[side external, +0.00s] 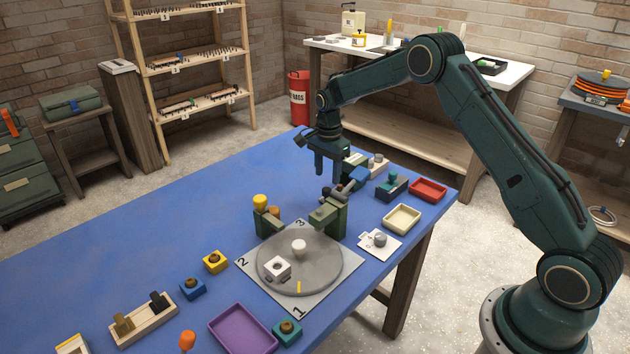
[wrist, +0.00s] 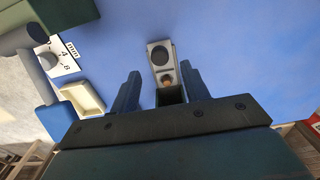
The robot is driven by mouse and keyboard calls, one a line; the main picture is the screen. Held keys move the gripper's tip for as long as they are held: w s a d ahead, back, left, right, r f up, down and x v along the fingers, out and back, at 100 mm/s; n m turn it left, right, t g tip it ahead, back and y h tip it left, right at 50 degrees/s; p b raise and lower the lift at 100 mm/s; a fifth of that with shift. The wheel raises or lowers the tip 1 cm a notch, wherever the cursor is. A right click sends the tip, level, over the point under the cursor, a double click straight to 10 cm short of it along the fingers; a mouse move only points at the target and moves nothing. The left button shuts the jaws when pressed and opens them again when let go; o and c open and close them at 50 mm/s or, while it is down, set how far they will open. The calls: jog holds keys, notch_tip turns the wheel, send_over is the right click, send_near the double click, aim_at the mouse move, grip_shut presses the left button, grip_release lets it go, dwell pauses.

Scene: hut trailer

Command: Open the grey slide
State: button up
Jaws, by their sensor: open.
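My gripper (side external: 327,165) points down above the far part of the blue table, its jaws open and empty. In the wrist view the gripper (wrist: 160,72) has a finger on each side of a pale grey piece (wrist: 155,67) with a dark round spot and a tan knob (wrist: 167,78). This looks like the grey slide, on a dark green body (wrist: 172,95). In the side view the pale and green unit (side external: 355,168) stands just right of the fingers, partly hidden by nearby things. I cannot tell whether the fingers touch it or how far the slide is out.
Green posts (side external: 333,215) stand by a grey turntable (side external: 315,276) in front of my gripper. A teal block (side external: 391,186), a red tray (side external: 428,189) and a cream tray (side external: 402,219) lie to the right. The table's left far area is clear.

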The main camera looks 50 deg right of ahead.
notch_tip(320, 180, up, 9)
dwell(0.4)
jog(key=s+a+r+n+t, duration=0.1)
jog(key=s+a+r+n, duration=0.3)
jog(key=s+r, duration=0.4)
jog(key=s+a+r+n+t, duration=0.2)
jog(key=s+a+r+n, duration=0.25)
jog(key=s+r, duration=0.45)
jog(key=s+a+f+n+t, duration=0.1)
jog(key=s+n, duration=0.3)
jog(key=s, duration=0.7)
jog(key=s+a+f+n+t, duration=0.1)
jog(key=s+n, duration=0.4)
jog(key=s, duration=0.5)
jog(key=shift+s+a+f+t, duration=0.3)
jog(key=shift+s+a+f, duration=0.1)
jog(key=shift+a, duration=0.45)
